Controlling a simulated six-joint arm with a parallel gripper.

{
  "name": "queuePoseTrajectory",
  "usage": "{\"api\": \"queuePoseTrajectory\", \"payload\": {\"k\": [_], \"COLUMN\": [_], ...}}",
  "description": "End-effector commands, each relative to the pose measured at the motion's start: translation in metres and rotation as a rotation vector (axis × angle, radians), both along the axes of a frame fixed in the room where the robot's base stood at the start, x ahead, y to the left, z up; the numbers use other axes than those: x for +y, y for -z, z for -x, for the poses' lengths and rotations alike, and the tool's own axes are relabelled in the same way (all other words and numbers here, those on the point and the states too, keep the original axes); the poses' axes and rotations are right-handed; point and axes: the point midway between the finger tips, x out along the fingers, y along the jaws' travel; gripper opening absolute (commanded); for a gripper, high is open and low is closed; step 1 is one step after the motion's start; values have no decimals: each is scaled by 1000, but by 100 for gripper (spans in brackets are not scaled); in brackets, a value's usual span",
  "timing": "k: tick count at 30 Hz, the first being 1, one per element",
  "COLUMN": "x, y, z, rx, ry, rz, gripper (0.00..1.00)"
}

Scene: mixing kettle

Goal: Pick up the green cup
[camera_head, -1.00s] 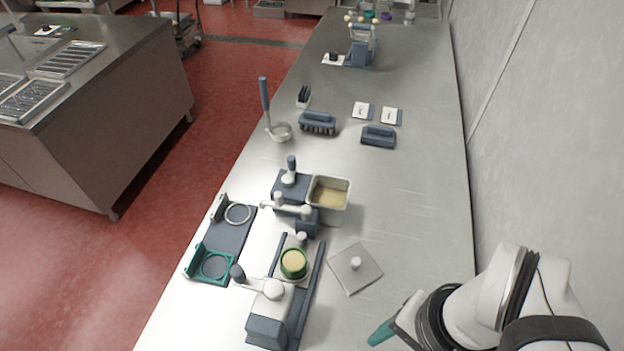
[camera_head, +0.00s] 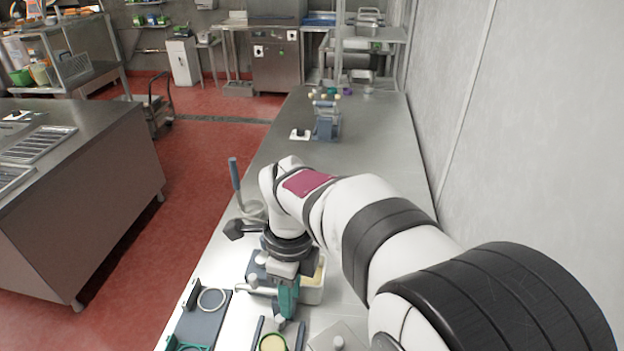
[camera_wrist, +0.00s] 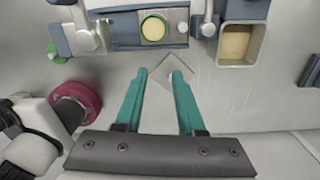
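The green cup (camera_head: 272,343) has a green rim and pale yellow contents. It is cut by the bottom edge of the head view. In the wrist view the green cup (camera_wrist: 154,42) stands upright in a grey-blue holder (camera_wrist: 122,31), above and ahead of my fingertips. My gripper (camera_wrist: 160,74) is open and empty, its two green fingers apart and not touching the cup. In the head view my gripper (camera_head: 287,297) points down over the counter, beyond the cup.
A square metal container (camera_wrist: 236,62) with yellowish contents stands right of the cup. A square plate with a knob (camera_wrist: 188,76) lies beneath my fingertips in the wrist view. A dark tray with rings (camera_head: 197,325) lies left of the cup. The far counter (camera_head: 365,140) is largely clear.

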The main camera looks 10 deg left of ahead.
Motion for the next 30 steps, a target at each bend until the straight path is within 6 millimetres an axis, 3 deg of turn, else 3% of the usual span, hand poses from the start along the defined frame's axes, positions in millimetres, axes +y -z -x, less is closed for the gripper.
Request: {"api": "queuePoseTrajectory", "payload": {"k": [2, 5, 15, 20, 25, 30], "x": [23, 33, 33, 33, 33, 33], "y": [12, 24, 111, 131, 165, 175], "z": [-9, -12, -9, -8, -5, -6], "rx": [-1, -2, -1, -1, -1, -3], "ry": [98, 160, 167, 167, 168, 167], "rz": [14, 22, 22, 22, 22, 20], "gripper": [38, 38, 38, 38, 38, 38]}}
